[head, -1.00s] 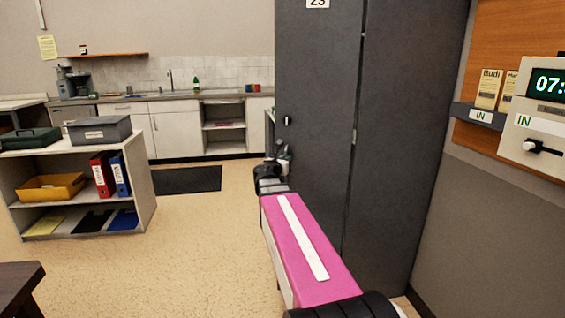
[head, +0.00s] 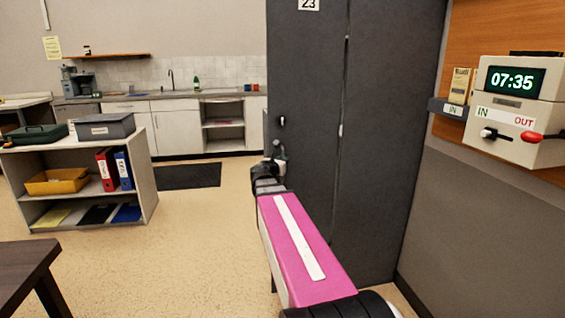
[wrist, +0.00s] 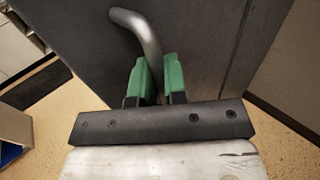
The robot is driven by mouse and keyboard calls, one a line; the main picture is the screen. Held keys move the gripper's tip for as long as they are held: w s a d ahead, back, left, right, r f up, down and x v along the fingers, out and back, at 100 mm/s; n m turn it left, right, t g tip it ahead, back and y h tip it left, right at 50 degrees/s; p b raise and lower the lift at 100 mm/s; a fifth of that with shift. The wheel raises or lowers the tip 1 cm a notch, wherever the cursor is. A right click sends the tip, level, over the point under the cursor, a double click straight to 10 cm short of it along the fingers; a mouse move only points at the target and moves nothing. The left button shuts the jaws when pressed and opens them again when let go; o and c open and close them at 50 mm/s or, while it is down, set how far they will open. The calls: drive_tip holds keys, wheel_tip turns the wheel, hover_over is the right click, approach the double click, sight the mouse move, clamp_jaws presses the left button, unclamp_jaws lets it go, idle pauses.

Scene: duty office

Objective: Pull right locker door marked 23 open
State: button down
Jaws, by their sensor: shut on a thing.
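The grey locker door marked 23 (head: 310,85) stands upright in the middle of the head view, its number plate at the top edge. A dark seam with small light fittings runs down its right side. My gripper (head: 270,165) is at the door's left edge, small and partly hidden by my arm. In the wrist view, the green fingers of my gripper (wrist: 158,82) are shut on the lower part of a bent silver handle (wrist: 146,38). The grey door panel (wrist: 200,45) lies behind it. I cannot tell how far the door stands open.
A time clock (head: 515,110) and a card rack (head: 450,108) are on the right wall. A low shelf unit (head: 150,180) and a dark table (head: 30,265) stand left. A dark mat (head: 188,176) lies before the kitchen counter. The floor (head: 170,250) between is clear.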

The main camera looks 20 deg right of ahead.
drive_tip(key=shift+d, duration=0.1)
drive_tip(key=c, duration=1.2)
unclamp_jaws()
drive_tip(key=shift+s, duration=0.15)
drive_tip(key=v, duration=1)
drive_tip(key=shift+s+a, duration=0.2)
drive_tip(key=shift+a, duration=0.05)
